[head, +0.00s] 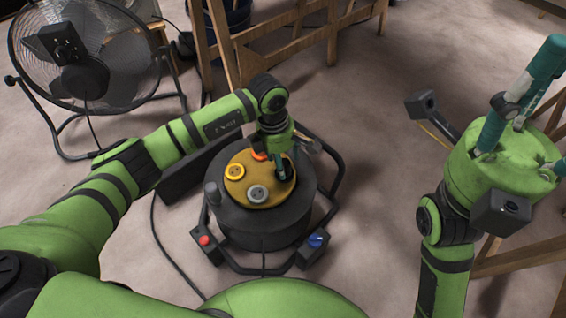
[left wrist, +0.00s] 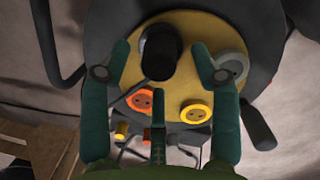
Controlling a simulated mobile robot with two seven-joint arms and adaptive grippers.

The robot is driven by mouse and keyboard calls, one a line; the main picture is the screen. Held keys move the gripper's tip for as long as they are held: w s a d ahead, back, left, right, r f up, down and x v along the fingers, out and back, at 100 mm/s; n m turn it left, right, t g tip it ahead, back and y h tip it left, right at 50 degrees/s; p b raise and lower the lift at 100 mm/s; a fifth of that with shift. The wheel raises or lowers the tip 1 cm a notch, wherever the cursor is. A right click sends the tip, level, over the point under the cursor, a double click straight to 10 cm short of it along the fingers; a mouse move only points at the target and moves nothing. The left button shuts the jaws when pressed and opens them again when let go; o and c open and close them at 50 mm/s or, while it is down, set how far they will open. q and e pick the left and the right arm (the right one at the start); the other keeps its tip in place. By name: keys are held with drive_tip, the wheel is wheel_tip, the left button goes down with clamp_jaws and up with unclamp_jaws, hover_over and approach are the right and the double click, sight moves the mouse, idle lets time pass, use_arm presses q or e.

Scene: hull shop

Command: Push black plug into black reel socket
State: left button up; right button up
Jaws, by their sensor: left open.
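The black reel (head: 262,228) stands on the floor with a round yellow plate (head: 250,172) on top. A black plug (left wrist: 160,50) stands on that plate in the left wrist view. The black socket is not visible; whether the plug is seated in it I cannot tell. My left gripper (head: 281,166) is over the plate's right side in the head view. In the left wrist view its teal fingers (left wrist: 165,68) are spread, one on each side of the plug, with gaps visible. My right gripper (head: 520,95) is raised at the right, away from the reel; its jaw opening is unclear.
Orange (left wrist: 141,100), yellow (left wrist: 196,112) and grey (left wrist: 229,66) sockets surround the plug. A black tubular frame (head: 338,180) encircles the reel, with a red-button box (head: 206,243) and blue-switch box (head: 315,243). A fan (head: 85,70) and wooden trestles (head: 290,45) stand behind.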

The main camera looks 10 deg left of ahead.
use_arm(q)
wheel_tip(320, 180, up, 10)
drive_tip(key=a, duration=0.1)
drive_tip(key=shift+s+a, duration=0.15)
drive_tip(key=shift+f, duration=0.15)
idle(0.3)
